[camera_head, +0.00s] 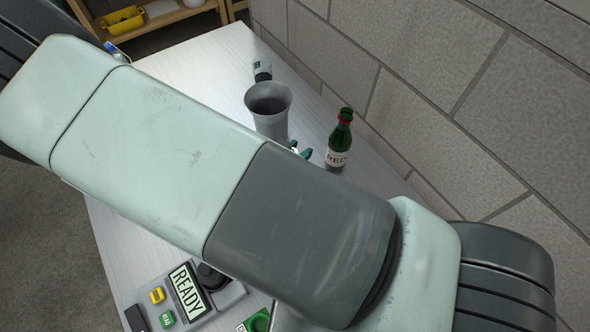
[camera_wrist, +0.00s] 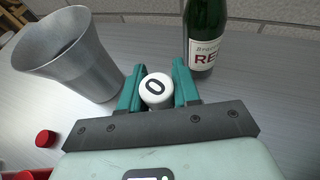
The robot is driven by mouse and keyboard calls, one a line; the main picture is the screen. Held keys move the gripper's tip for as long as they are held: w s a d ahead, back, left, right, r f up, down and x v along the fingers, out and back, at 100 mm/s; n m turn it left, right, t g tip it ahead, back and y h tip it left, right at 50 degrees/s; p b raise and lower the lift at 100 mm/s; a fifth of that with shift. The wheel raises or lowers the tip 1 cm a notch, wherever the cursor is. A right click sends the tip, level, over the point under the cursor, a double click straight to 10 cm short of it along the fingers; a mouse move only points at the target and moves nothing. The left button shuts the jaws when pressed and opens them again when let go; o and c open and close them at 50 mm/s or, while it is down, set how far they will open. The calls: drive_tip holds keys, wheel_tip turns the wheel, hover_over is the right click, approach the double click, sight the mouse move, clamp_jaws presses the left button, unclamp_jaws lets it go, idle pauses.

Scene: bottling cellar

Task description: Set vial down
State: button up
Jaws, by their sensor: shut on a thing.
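In the wrist view, my gripper (camera_wrist: 157,92) has teal fingers shut on a vial (camera_wrist: 156,91). Its round white top, marked 0, faces the camera. The vial's lower part is hidden below its top, so I cannot tell whether it touches the table (camera_wrist: 145,30). In the head view my arm hides most of the gripper; only teal finger tips (camera_head: 300,151) show, between a grey metal vessel and a green bottle.
The flared grey vessel (camera_head: 268,108) stands close left of my gripper, open at the top. The green bottle (camera_head: 339,142) stands close right. A small cylinder (camera_head: 262,70) is behind the vessel. A READY display unit (camera_head: 187,290) is at the front. A block wall (camera_head: 420,80) bounds the right.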

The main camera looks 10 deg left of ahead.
wheel_tip(320, 180, down, 7)
drive_tip(key=shift+r, duration=0.2)
drive_tip(key=shift+f, duration=0.15)
drive_tip(key=o, duration=1)
drive_tip(key=shift+o, duration=0.2)
drive_tip(key=shift+r, duration=0.2)
drive_tip(key=v, duration=1.2)
